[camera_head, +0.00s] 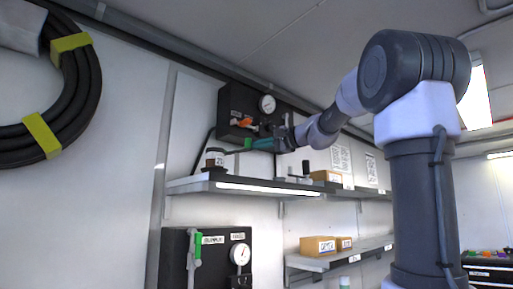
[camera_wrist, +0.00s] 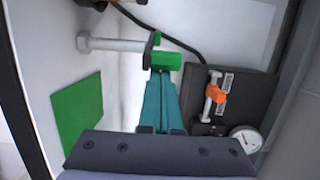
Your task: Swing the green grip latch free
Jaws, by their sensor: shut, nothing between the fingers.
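In the wrist view a green grip (camera_wrist: 166,60) sits at the end of a pale metal bar (camera_wrist: 112,44) that runs off to the left. My gripper (camera_wrist: 162,82) has its teal fingers shut together with nothing between them. The fingertips are right at the near side of the green grip and partly cover it; I cannot tell whether they touch. In the head view my gripper (camera_head: 258,144) is in front of the lower edge of an upper dark panel (camera_head: 232,98).
An orange latch (camera_wrist: 216,94) and a round gauge (camera_wrist: 246,138) sit on the dark panel at right. A green square (camera_wrist: 78,114) is on the wall.

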